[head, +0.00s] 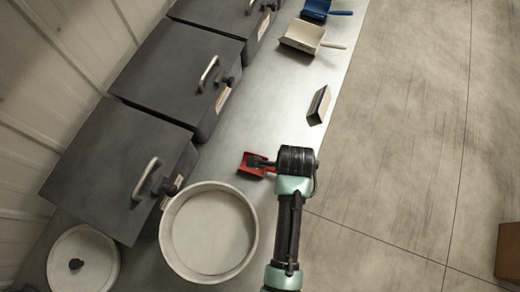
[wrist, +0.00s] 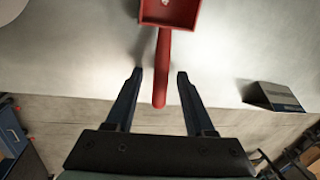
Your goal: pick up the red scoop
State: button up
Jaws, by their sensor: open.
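The fingers are apart, one on each side of the handle end, with visible gaps. I cannot tell how high they are above the handle.
A round white pan (head: 167,234) and a lid (head: 92,270) are at the lower left. Dark bins with handles (head: 120,165) line the wall. A small dark and pale block (head: 319,105), a cream scoop (head: 300,36) and a blue scoop (head: 315,10) lie farther along the counter (head: 275,95).

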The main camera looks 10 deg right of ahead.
grip_shut()
dwell(0.3)
notch_tip(320, 180, up, 10)
jog(key=shift+r, duration=0.1)
jog(key=c, duration=0.6)
grip_release()
grip_shut()
